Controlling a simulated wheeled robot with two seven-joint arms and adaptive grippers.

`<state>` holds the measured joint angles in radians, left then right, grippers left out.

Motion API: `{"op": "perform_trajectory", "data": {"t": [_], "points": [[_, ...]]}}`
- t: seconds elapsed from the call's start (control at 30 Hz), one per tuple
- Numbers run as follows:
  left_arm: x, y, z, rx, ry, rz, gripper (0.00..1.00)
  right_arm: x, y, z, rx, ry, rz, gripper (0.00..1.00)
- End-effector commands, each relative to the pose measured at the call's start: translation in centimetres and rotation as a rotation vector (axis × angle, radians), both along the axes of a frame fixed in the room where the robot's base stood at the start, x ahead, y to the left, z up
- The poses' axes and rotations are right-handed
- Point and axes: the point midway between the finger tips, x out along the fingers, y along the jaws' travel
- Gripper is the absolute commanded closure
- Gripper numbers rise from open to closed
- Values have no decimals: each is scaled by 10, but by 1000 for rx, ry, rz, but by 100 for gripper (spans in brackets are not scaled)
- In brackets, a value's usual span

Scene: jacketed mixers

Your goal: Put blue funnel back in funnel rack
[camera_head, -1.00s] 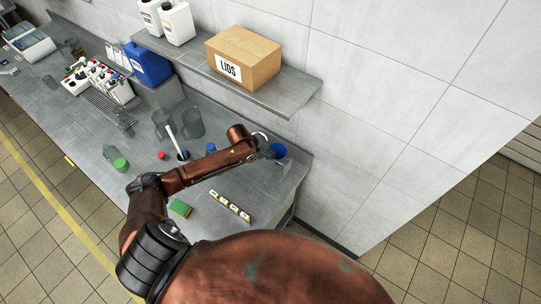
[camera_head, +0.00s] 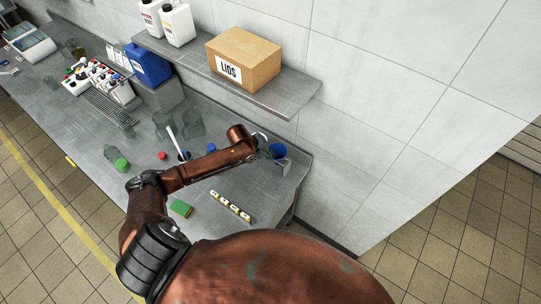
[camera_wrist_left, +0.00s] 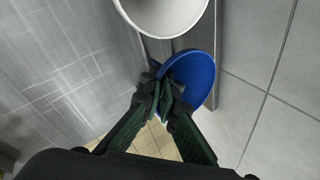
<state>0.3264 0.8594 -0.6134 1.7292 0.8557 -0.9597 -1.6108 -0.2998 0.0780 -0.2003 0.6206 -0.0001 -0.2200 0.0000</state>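The blue funnel (camera_head: 278,151) is at the right end of the bench, at the tip of my left arm. In the left wrist view the blue funnel (camera_wrist_left: 196,78) is tilted, with its wide disc facing the camera. My left gripper (camera_wrist_left: 163,95) has its fingers closed together at the funnel's near-left edge and looks shut on it; the exact contact is hard to see. A white funnel (camera_wrist_left: 166,12) is close beyond it. A grey rack (camera_head: 285,167) stands below the blue funnel; whether they touch is unclear. My right gripper is out of view.
A wall shelf with a LIDS box (camera_head: 243,58) overhangs the back of the bench. Glass vessels (camera_head: 191,124), a green-capped bottle (camera_head: 117,159), a green sponge (camera_head: 181,208) and a striped strip (camera_head: 231,206) are on the bench. The wall is close to the right of the gripper.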

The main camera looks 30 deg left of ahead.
Motion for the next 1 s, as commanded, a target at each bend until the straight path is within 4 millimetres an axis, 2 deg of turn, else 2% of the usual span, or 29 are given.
{"op": "perform_trajectory", "data": {"t": [0.47, 1.0], "points": [[2, 1, 2, 0, -5, 2, 100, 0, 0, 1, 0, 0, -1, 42], [0, -1, -6, 0, 0, 1, 100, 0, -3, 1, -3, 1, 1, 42]]}}
